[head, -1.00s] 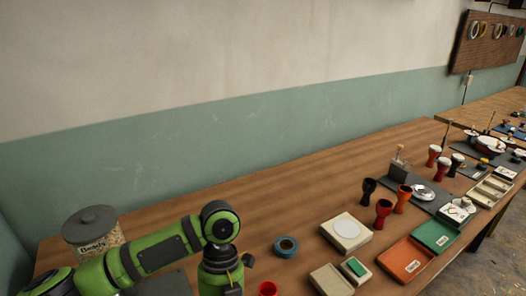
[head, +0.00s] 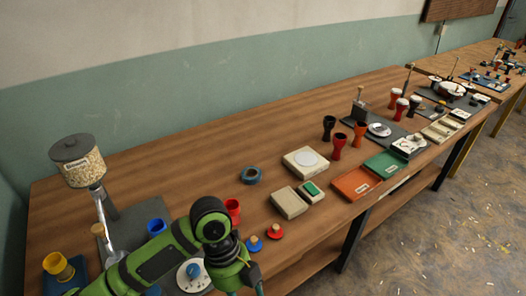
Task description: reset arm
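My green and black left arm (head: 160,255) comes in from the lower left and bends at a round joint. Its far end runs out of the bottom edge, so the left gripper is not visible. My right arm and gripper are not in view. On the wooden table (head: 290,130), goblet-shaped drum bodies stand upright in black (head: 328,128), red (head: 338,146) and orange (head: 360,134). Further back stand goblets with pale tops (head: 401,107). Nothing visible is held.
Near my arm are a grain hopper (head: 84,166), a yellow cup (head: 58,268), a blue cup (head: 157,228), a red cup (head: 233,209) and small knobbed pieces (head: 275,231). Orange (head: 356,183) and green (head: 384,164) trays line the front edge. The table's back middle is clear.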

